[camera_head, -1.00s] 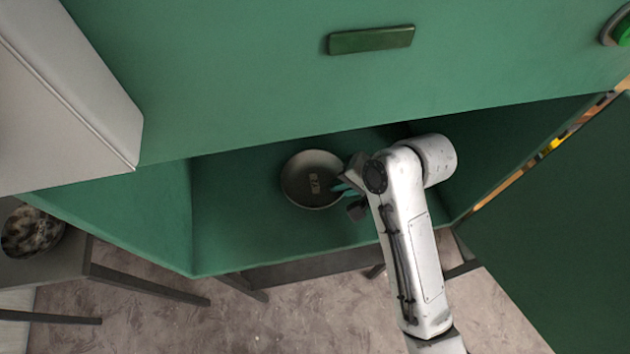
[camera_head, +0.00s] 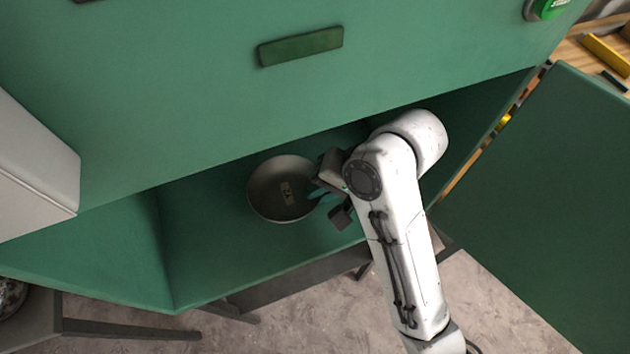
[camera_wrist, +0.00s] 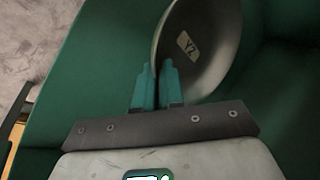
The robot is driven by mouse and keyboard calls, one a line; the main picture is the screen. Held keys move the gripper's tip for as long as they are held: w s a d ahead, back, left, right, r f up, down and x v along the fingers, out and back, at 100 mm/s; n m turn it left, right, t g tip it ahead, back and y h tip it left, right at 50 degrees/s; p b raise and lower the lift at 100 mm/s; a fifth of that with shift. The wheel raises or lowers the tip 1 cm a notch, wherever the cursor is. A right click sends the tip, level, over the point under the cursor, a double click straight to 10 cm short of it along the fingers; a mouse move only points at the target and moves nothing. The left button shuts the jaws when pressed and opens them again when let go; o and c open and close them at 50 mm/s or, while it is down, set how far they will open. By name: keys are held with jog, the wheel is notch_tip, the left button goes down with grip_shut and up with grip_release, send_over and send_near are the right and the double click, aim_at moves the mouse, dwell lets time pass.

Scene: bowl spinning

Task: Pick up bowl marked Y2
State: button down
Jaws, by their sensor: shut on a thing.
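A round metal bowl (camera_head: 268,200) with a small label on its inside is in the open green cabinet compartment. In the wrist view the bowl (camera_wrist: 212,62) is large and its label reads like Y2 or YZ. My gripper (camera_head: 318,197) comes from the right at the bowl's right rim. In the wrist view the teal fingers of my gripper (camera_wrist: 158,78) are shut on the bowl's near rim, one on each side of the wall. Whether the bowl's base touches the compartment floor cannot be told.
The green cabinet front (camera_head: 200,90) overhangs the compartment. An open green door (camera_head: 540,200) stands to the right of my arm. A pale box-like unit (camera_head: 30,170) is at the left. The compartment floor left of the bowl (camera_head: 205,240) is clear.

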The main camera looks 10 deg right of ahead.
jog(key=s+d+p, duration=0.1)
jog(key=s+d, duration=0.1)
jog(key=s, duration=0.6)
jog(key=s+d+p, duration=0.2)
jog(key=s, duration=0.6)
jog(key=shift+d, duration=0.35)
